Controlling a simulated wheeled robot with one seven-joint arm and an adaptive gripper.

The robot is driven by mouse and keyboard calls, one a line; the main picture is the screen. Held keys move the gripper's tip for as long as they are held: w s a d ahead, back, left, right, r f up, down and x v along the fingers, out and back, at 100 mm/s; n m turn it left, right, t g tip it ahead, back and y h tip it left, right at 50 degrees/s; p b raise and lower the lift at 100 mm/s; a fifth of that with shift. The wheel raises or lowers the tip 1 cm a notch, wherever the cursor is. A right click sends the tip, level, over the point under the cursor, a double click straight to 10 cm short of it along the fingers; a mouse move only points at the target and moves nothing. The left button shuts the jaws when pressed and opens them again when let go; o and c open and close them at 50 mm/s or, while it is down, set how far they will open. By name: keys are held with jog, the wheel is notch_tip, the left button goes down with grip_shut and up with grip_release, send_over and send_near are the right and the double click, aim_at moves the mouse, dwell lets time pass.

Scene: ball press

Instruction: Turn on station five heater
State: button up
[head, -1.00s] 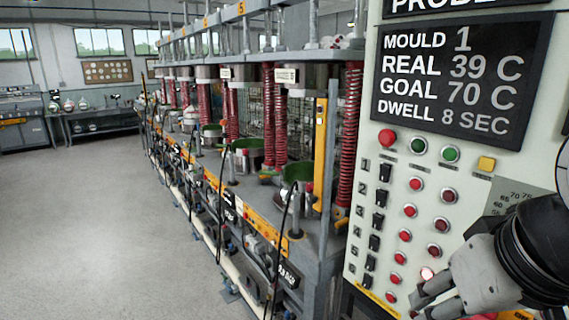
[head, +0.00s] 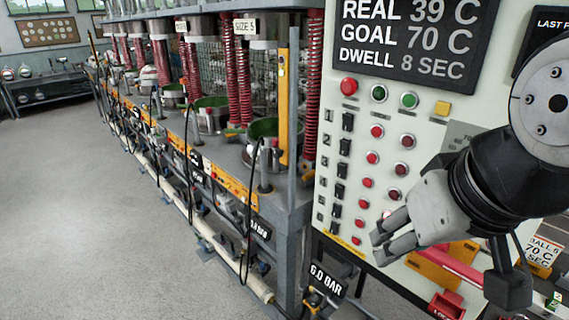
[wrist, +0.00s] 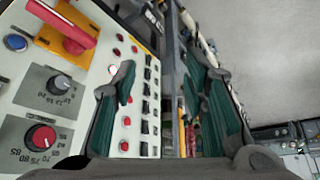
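A light control panel (head: 430,112) fills the right of the head view. Its left side has a column of black switches beside numbers that run from 1 at the top. The station five switch (head: 337,211) is small and low in the column, its lever position too small to tell. My gripper (head: 378,249) is just right of and below that switch, seemingly in front of the panel and apart from the switches. The wrist view shows my gripper (wrist: 160,62) open, with nothing between its green-padded fingers. The black switch column (wrist: 145,100) shows beyond the gap.
Red lamps (head: 372,158) stand right of the switches; one lamp (wrist: 112,70) glows in the wrist view. A red lever (wrist: 62,20) and dials (wrist: 42,137) share the panel. The press frame (head: 290,200) stands close on the left. The floor (head: 80,220) further left is clear.

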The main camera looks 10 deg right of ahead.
jog(key=shift+w+f, duration=0.1)
jog(key=shift+w, duration=0.05)
jog(key=c, duration=0.9)
jog(key=shift+w+d+f+n, duration=0.15)
jog(key=shift+w+f+n, duration=0.1)
jog(key=shift+n, duration=0.15)
grip_shut()
jog(key=w+f+n+g+h+b, duration=0.1)
jog(key=w+f+n+g+h, duration=0.2)
jog(key=w+n, duration=0.35)
jog(key=w+f+n+h, duration=0.3)
jog(key=w+f+n, duration=0.2)
jog(key=w+n, duration=0.15)
jog(key=w+a+f+n+t+h+b, duration=0.1)
jog(key=w+a+f+n+t+h, duration=0.1)
jog(key=w+a+f+n, duration=0.7)
jog(key=w+f+n+t, duration=0.1)
jog(key=w+f+n, duration=0.1)
jog(key=w, duration=0.1)
jog(key=shift+w+a+f+t+h, duration=0.15)
jog(key=shift+w+a+t+h, duration=0.15)
jog(key=shift+a+t+h, duration=0.1)
